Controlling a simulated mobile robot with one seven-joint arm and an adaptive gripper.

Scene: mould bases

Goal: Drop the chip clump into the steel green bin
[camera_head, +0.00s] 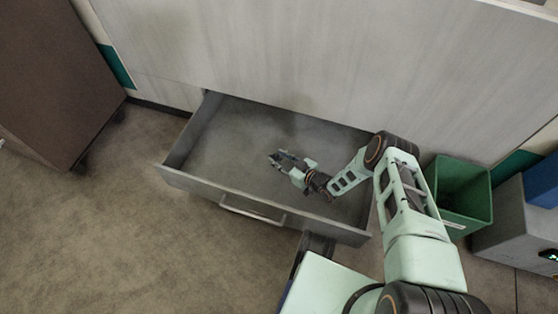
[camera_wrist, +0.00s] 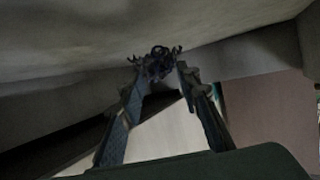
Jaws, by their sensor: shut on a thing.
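The chip clump (camera_wrist: 158,64) is a dark, curly tangle between the fingertips in the wrist view. My gripper (camera_wrist: 157,75) is shut on it. In the head view my gripper (camera_head: 276,159) is inside the open drawer, and the clump there is too small to make out clearly. The steel green bin (camera_head: 462,192) stands on the floor to the right of the drawer, behind my arm. It is open at the top and partly hidden by my arm; its bottom cannot be seen clearly.
The open grey drawer (camera_head: 190,178) juts from a pale cabinet front (camera_head: 300,55), with a handle (camera_head: 252,210) on its face. A grey box (camera_head: 505,232) stands right of the bin. A brown cabinet (camera_head: 50,75) is at the left. The floor (camera_head: 130,240) at front left is clear.

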